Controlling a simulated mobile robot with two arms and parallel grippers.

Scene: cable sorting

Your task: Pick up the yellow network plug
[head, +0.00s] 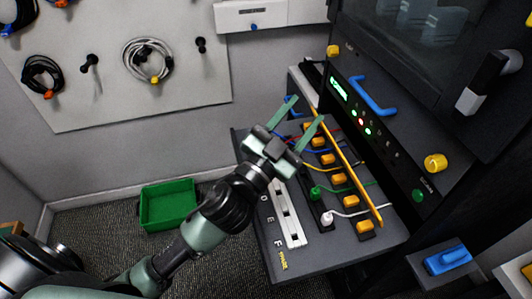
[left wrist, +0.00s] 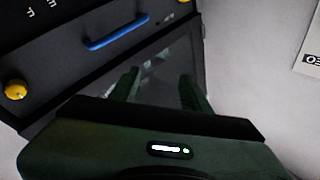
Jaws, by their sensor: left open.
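My left gripper (head: 304,112) is open and empty, raised above the far end of the dark panel with the cables. In the left wrist view its two fingers (left wrist: 158,88) stand apart with nothing between them. A yellow cable (head: 320,168) runs across the panel just right of the gripper's body, toward the row of orange blocks. I cannot make out its yellow plug; the gripper's body may cover that end. A green plug (head: 315,192) and a white plug (head: 327,218) stand on the dark strip nearer the front. My right gripper is not in view.
A yellow bar (head: 352,178) runs along the orange blocks (head: 339,179). A dark cabinet with a blue handle (head: 374,96) rises close on the right; the handle also shows in the left wrist view (left wrist: 117,34). A green bin (head: 167,206) sits on the floor. Coiled cables (head: 146,58) hang on the wall.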

